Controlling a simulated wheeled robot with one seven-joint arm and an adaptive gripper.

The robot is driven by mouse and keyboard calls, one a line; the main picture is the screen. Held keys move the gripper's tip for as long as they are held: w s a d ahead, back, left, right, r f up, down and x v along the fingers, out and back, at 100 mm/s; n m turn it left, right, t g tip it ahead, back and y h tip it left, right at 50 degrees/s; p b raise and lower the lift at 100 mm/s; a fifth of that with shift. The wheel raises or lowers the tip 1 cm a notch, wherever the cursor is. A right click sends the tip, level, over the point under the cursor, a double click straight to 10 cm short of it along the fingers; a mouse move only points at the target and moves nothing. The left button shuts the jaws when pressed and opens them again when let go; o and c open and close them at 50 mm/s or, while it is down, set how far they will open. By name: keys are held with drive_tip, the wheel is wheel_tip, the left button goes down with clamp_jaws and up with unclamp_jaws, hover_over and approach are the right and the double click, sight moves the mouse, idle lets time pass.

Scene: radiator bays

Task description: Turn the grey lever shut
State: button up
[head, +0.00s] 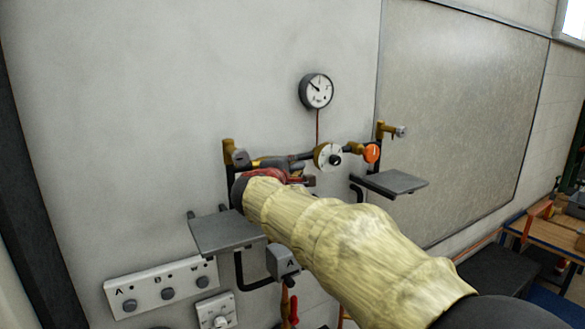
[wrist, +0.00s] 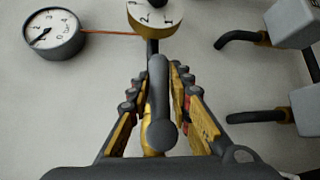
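The grey lever (wrist: 159,95) shows in the wrist view as a dark grey bar with a rounded end towards the camera. My gripper (wrist: 160,88) has one finger on each side of it. The fingers are apart, with a visible gap between each of them and the lever, so it is open around the lever. Brass shows below and behind the lever. In the head view my arm reaches to the pipework on the wall, and my arm and gripper hide the lever there.
A round pressure gauge (head: 316,90) hangs above the pipe. A white and brass dial (head: 328,156) and an orange knob (head: 371,153) sit right of my gripper. Grey shelves flank it at left (head: 226,234) and right (head: 390,183). A switch panel (head: 162,287) is lower left.

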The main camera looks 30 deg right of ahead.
clamp_jaws()
